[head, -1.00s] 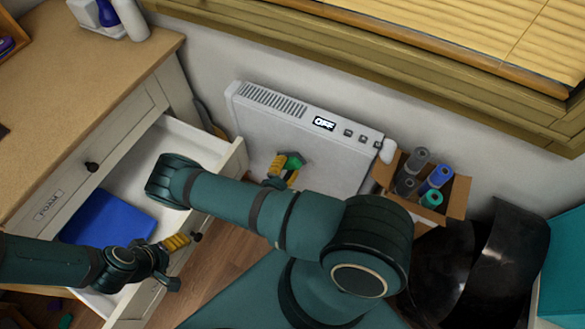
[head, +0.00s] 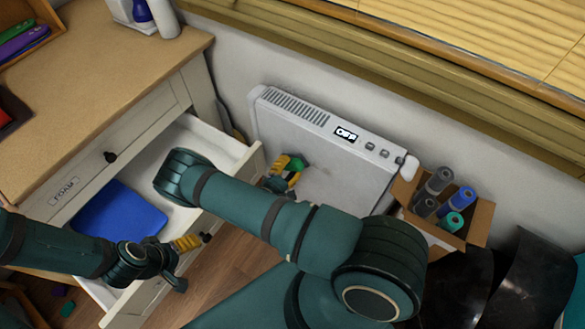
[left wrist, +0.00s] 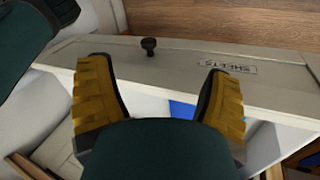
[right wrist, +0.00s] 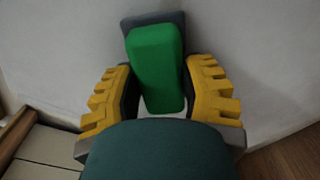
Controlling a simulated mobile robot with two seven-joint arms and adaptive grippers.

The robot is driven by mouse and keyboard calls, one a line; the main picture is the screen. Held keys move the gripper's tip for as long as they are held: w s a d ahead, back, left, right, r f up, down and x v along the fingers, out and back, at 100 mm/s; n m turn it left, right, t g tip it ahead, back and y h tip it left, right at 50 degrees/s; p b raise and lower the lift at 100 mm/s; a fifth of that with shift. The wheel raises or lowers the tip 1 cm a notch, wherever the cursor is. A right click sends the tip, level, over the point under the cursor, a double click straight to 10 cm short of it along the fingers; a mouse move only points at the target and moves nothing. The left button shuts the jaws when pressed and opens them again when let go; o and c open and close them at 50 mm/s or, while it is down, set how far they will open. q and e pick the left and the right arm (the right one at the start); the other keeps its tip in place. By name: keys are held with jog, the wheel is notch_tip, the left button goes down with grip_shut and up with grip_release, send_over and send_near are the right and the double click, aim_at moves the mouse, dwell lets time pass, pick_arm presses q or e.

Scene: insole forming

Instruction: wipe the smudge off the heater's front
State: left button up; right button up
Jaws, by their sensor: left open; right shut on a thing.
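The white heater (head: 345,182) stands against the wall, its display reading OFF. My right gripper (head: 280,176) is in front of the left part of its front panel. It is shut on a green sponge (right wrist: 158,68) with a dark grey layer; the sponge also shows in the head view (head: 293,178). I cannot tell whether the sponge touches the panel.
The open drawer (head: 252,165) holds a blue sheet (head: 120,222) and juts out left of the heater. A cardboard box (head: 478,222) of rolls stands at the heater's right. Black curved sheets (head: 530,270) lie farther right. The wooden desk (head: 100,90) is at the left.

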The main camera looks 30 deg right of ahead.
aim_at(299, 171)
jog(key=shift+w+r+p, duration=0.1)
jog(key=shift+r+p, duration=0.5)
jog(key=shift+r, duration=0.35)
jog(key=shift+s+d+f+p, duration=0.1)
jog(key=shift+s+d+p, duration=0.1)
jog(key=shift+s, duration=0.45)
jog(key=shift+s+d+p, duration=0.2)
jog(key=shift+s+p, duration=0.05)
jog(key=shift+s, duration=0.35)
jog(key=shift+s+d+f+p, duration=0.1)
jog(key=shift+s+d+p, duration=0.1)
jog(key=shift+s, duration=0.45)
jog(key=shift+s+d+r+p, duration=0.1)
jog(key=shift+s+d+p, duration=0.5)
jog(key=shift+s, duration=0.75)
jog(key=shift+s+d+f+p, duration=0.1)
jog(key=shift+s+d+p, duration=0.5)
jog(key=shift+s, duration=0.75)
jog(key=shift+s+d+r+p, duration=0.1)
jog(key=shift+s+d+p, duration=0.5)
jog(key=shift+s, duration=0.75)
jog(key=shift+s+d, duration=0.45)
jog(key=shift+s, duration=0.4)
jog(key=shift+s+a, duration=0.3)
jog(key=shift+a, duration=0.3)
jog(key=shift+v, duration=2.4)
jog(key=shift+w, duration=0.1)
